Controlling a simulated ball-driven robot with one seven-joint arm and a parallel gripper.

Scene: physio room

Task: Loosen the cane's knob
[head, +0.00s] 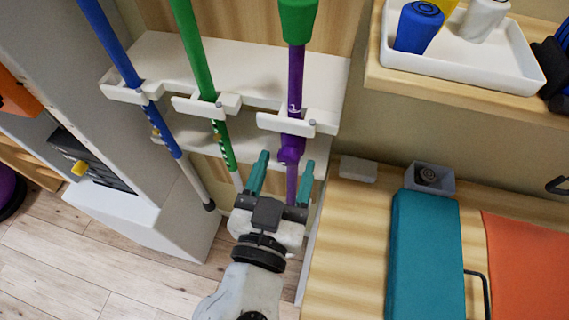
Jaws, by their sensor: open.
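The purple cane (296,80) hangs upright in a white rack, with a green handle at its top. Its purple knob (290,151) sits on the shaft just below the rack's front clip (286,124). My gripper (285,163) is open, its two teal fingers pointing up the picture towards the cane. The knob appears between the fingertips or just beyond them. I see no finger touching it, and the exact depth gap cannot be told. The lower shaft shows between the fingers, then is hidden behind the gripper.
A green cane (187,30) and a blue cane (110,40) hang left of the purple one. On the right are a wooden bench with a grey box (429,178), a teal pad (424,255) and an orange mat (525,265). A shelf above holds a white tray (450,75).

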